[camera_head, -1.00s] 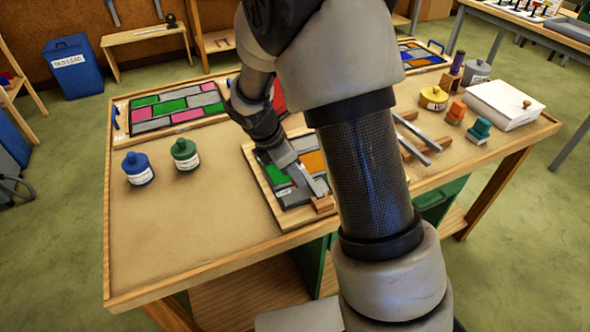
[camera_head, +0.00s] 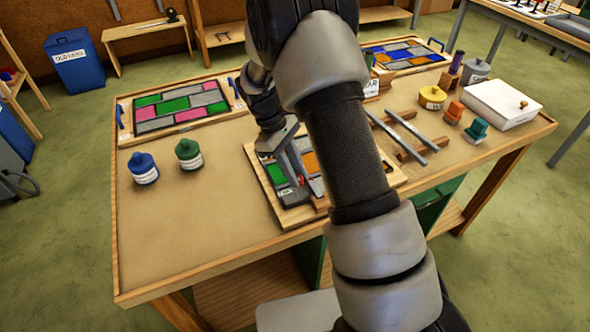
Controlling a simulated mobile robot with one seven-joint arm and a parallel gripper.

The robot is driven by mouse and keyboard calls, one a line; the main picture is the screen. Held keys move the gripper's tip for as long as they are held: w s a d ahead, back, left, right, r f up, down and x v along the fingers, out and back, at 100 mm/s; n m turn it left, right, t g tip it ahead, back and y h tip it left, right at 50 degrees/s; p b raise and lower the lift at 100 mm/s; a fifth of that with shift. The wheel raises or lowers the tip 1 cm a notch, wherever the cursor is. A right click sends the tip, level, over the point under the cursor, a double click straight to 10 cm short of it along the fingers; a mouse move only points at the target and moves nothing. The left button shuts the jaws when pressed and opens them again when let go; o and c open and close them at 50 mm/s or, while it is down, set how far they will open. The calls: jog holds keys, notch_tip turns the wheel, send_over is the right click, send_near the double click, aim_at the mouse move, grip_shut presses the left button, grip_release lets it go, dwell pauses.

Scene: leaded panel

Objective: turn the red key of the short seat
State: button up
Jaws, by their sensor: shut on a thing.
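The panel on the near middle of the bench has a wooden frame (camera_head: 256,172) and green, orange and grey panes. My gripper (camera_head: 300,181) points down at its front part and is shut. A small bit of the red key (camera_head: 301,180) shows between the fingers, so the gripper is shut on it. The key's shape and angle are hidden. A small white label (camera_head: 285,191) lies just left of the fingertips; its text is too small to read. I cannot make out the short seat itself, and my arm covers the panel's right part.
Metal bars (camera_head: 404,130) on wooden blocks, a yellow pot (camera_head: 432,97) and a white box (camera_head: 500,104) are at the right. The bench's front left is clear.

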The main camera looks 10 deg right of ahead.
jog(key=m, duration=0.2)
jog(key=m+g+y, duration=0.1)
jog(key=m, duration=0.1)
jog(key=shift+w+d+m+y+p, duration=0.15)
jog(key=shift+m+y+p, duration=0.15)
jog(key=m+y, duration=0.1)
jog(key=m, duration=0.2)
jog(key=shift+d+m, duration=0.1)
jog(key=shift+m, duration=0.2)
jog(key=m+y, duration=0.2)
jog(key=m, duration=0.2)
jog(key=shift+d, duration=0.15)
jog(key=shift+m+y, duration=0.6)
jog(key=shift+m, duration=1.2)
jog(key=shift+d, duration=0.1)
jog(key=o, duration=1)
